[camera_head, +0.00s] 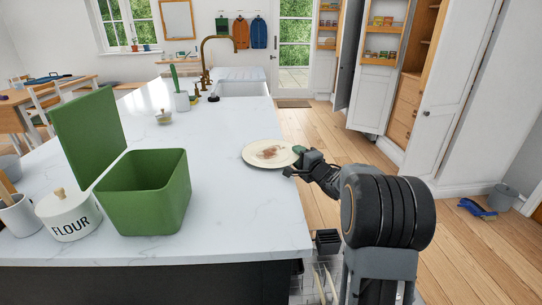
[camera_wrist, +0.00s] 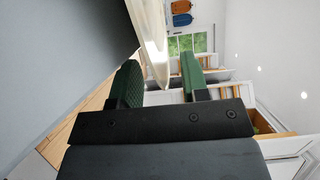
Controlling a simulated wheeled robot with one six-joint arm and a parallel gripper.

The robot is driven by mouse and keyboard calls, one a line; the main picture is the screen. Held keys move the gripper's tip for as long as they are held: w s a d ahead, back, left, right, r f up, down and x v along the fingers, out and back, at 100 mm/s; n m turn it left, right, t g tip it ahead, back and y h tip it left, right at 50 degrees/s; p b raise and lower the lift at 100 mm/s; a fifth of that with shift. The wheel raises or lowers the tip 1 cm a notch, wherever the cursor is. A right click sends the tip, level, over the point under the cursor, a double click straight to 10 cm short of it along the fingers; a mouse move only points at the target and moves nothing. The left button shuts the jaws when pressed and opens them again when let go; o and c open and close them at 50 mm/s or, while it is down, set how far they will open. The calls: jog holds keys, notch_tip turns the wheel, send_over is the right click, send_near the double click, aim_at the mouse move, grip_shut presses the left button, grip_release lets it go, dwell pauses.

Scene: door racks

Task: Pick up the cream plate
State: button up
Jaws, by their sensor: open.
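The cream plate (camera_head: 255,153), with a brown smear on its middle, lies on the white counter at its right edge. Its right rim reaches the counter's edge, beside my gripper (camera_head: 294,160). In the wrist view the plate (camera_wrist: 153,35) shows nearly edge-on. Its rim lies in the gap between the two green finger pads of my gripper (camera_wrist: 160,78). The fingers are apart, one on each side of the rim, and I see a gap to the right pad. Whether the left pad touches the plate is unclear.
On the counter (camera_head: 235,215) stand an open green bin (camera_head: 150,205), a flour canister (camera_head: 70,218) and a small lidded dish (camera_head: 164,117). A sink with a brass tap (camera_head: 205,62) is farther back. Open cupboard doors (camera_head: 375,85) stand right, across the wooden floor.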

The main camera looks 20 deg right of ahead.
jog(key=shift+c, duration=0.2)
grip_shut()
jog(key=shift+r, duration=0.15)
dwell(0.4)
